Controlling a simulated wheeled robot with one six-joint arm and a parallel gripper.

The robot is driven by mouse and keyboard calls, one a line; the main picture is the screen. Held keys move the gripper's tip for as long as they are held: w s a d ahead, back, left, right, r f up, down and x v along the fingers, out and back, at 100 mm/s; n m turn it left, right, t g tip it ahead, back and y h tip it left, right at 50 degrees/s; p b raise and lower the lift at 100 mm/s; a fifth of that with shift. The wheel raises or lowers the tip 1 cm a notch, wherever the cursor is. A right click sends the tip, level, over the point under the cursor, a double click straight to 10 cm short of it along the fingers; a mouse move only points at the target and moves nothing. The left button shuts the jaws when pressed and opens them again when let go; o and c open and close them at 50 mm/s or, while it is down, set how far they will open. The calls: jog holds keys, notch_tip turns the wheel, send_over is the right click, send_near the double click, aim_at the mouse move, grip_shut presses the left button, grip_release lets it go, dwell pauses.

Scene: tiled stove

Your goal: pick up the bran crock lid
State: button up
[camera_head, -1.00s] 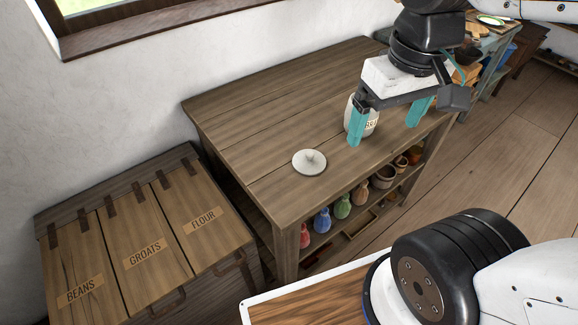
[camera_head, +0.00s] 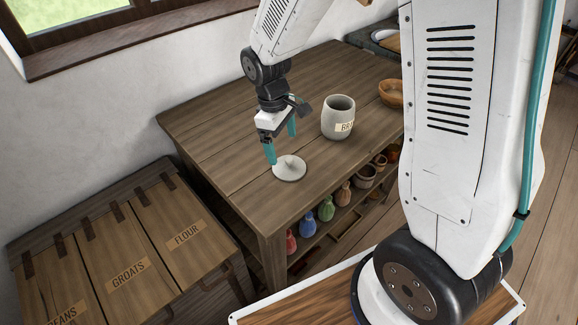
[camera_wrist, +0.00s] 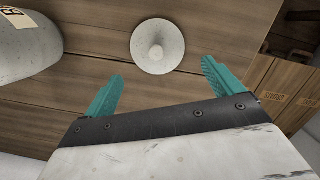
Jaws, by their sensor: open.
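The bran crock lid (camera_head: 289,168) is a pale round disc with a small knob, lying flat on the wooden table. It also shows in the wrist view (camera_wrist: 158,47), ahead of and between my fingertips. My gripper (camera_head: 281,143) has teal fingers and is open and empty, just behind and above the lid. In the wrist view its fingers (camera_wrist: 161,72) are spread wider than the knob.
The wooden table (camera_head: 215,130) has free room to the left of and behind the lid. A wooden bowl (camera_head: 391,92) sits at the right. Several small coloured bottles (camera_head: 326,208) stand on the shelf below. A labelled bin chest (camera_head: 130,250) stands at the left.

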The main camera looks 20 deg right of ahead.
aim_at(289, 159)
jog(key=f, duration=0.2)
jog(key=d+f, duration=0.1)
jog(key=f, duration=0.1)
jog(key=s+f, duration=0.1)
jog(key=f, duration=0.1)
jog(key=shift+s+d+f, duration=0.1)
jog(key=shift+d+f, duration=0.15)
jog(key=shift+f, duration=0.05)
jog(key=c, duration=1.1)
